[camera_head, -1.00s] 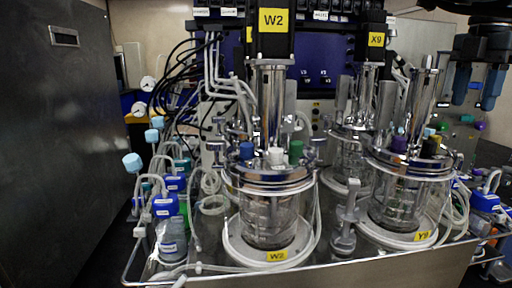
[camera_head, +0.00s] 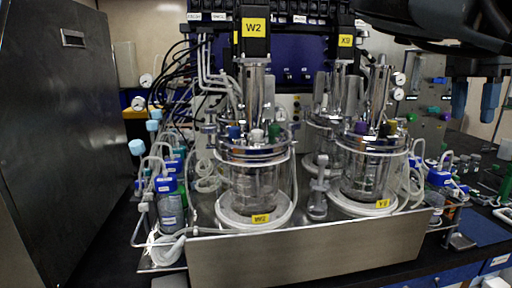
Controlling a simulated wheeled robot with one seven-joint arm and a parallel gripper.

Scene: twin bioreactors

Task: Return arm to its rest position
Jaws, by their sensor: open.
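My arm, dark and partly out of frame, crosses the top right corner of the head view. My gripper (camera_head: 475,101) hangs from it with two blue-grey fingers pointing down and a gap between them. It is open, and nothing shows between the fingers. The bioreactor labelled W2 (camera_head: 252,180) stands upright at centre. Much of my arm is outside the view.
Both vessels stand in a steel tray (camera_head: 310,255) on a black bench. Bottles with blue caps (camera_head: 168,200) and tubing crowd its left side, and more bottles (camera_head: 440,180) stand at right. A tall grey cabinet (camera_head: 55,140) fills the left. Small items lie on the right bench.

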